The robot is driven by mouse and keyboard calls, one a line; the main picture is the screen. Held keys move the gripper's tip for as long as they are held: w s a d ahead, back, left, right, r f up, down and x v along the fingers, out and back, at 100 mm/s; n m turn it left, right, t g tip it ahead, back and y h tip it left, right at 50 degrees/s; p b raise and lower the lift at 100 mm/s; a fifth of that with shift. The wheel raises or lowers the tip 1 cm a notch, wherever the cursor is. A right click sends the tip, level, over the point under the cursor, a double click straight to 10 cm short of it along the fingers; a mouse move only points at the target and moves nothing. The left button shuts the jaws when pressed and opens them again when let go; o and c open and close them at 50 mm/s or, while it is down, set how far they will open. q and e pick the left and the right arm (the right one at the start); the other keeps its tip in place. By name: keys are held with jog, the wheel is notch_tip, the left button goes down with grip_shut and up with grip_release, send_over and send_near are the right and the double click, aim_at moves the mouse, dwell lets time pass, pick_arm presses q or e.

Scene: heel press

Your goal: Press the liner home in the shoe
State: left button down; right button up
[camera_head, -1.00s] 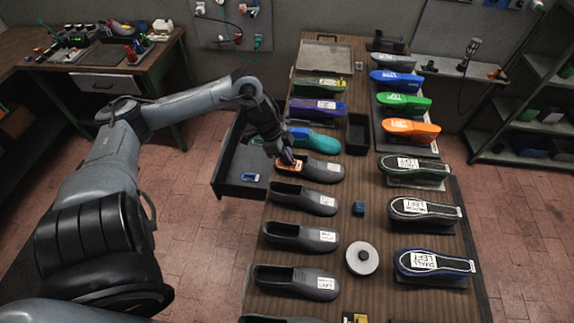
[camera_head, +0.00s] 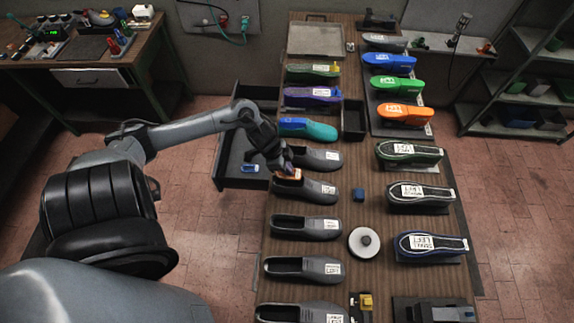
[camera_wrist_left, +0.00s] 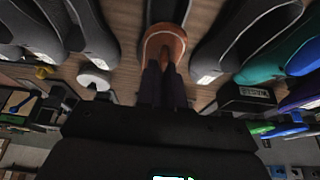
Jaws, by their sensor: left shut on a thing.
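The liner (camera_head: 288,173), orange-brown, shows at the heel end of a dark grey shoe (camera_head: 318,190), the second grey one from the back of the left row. My left gripper (camera_head: 285,166) is shut on it. In the left wrist view, the closed fingers (camera_wrist_left: 164,82) meet the liner's rounded orange-brown heel end (camera_wrist_left: 163,42), with the grey shoe in line beyond. I cannot tell whether the liner touches the shoe or hangs just above it. The gripper hides part of it. My right gripper is not in view.
Another grey shoe (camera_head: 316,158) lies close behind, and one (camera_head: 305,227) lies in front. An open drawer (camera_head: 236,160) juts out left of the bench.

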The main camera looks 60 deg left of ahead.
pick_arm(q)
jog(key=shift+f+b, duration=2.25)
jog(key=shift+b, duration=0.05)
jog(key=shift+f+b, duration=1.2)
jog(key=shift+f, duration=1.1)
jog(key=c, duration=1.2)
grip_release()
jog(key=shift+r, duration=0.15)
jog(key=shift+r+p, duration=4.35)
jog(key=shift+p, duration=1.15)
